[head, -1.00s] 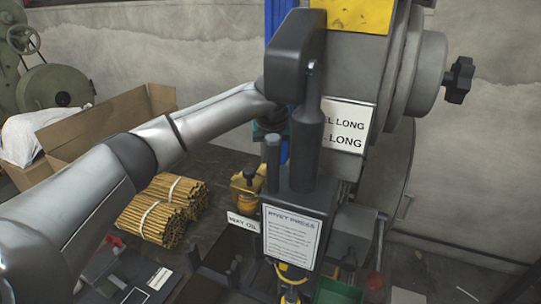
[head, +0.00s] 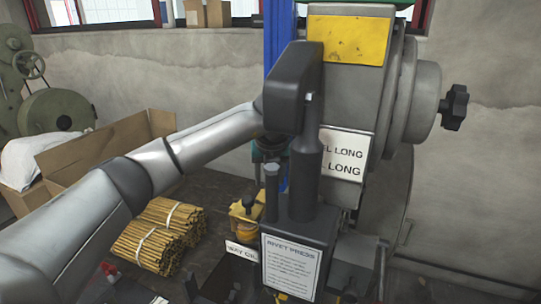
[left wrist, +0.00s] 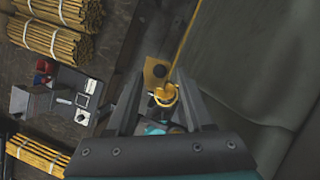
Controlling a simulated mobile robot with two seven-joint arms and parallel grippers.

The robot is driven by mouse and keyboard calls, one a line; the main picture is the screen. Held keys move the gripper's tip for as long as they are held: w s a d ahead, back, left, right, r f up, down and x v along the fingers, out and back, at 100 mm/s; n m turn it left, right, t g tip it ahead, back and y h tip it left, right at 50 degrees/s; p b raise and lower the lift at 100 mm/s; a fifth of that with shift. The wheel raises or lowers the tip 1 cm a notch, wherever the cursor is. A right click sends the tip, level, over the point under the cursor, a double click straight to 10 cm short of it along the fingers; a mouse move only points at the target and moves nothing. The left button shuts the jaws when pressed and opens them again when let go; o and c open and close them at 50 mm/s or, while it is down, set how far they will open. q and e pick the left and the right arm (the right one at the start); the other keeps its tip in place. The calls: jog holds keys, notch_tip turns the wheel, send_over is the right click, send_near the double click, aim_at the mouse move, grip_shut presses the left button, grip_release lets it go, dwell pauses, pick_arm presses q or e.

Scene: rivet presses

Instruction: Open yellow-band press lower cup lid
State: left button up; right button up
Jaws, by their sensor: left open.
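The press (head: 300,215) is dark grey, with a yellow panel (head: 345,38) on its upper body. A yellow cup (head: 245,222) with a yellow top stands low beside it, above a "WAY OIL" label (head: 241,250). My left arm reaches in from the left to the press; its fingers are hidden in the head view. In the left wrist view my left gripper (left wrist: 162,84) is open. A yellow ring-shaped part (left wrist: 165,95) and a yellow plate with a dark knob (left wrist: 156,71) show between and beyond its fingers. I cannot tell whether they touch. My right gripper is not in view.
Tied bundles of brass-coloured rods (head: 158,235) lie on the dark bench, left of the press. An open cardboard box (head: 110,150) stands behind them. The wrist view shows a small grey device (left wrist: 75,98) on the bench.

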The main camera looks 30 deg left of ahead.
pick_arm(q)
jog(key=b+v, duration=0.1)
jog(key=v, duration=1.2)
jog(key=shift+s+d, duration=0.1)
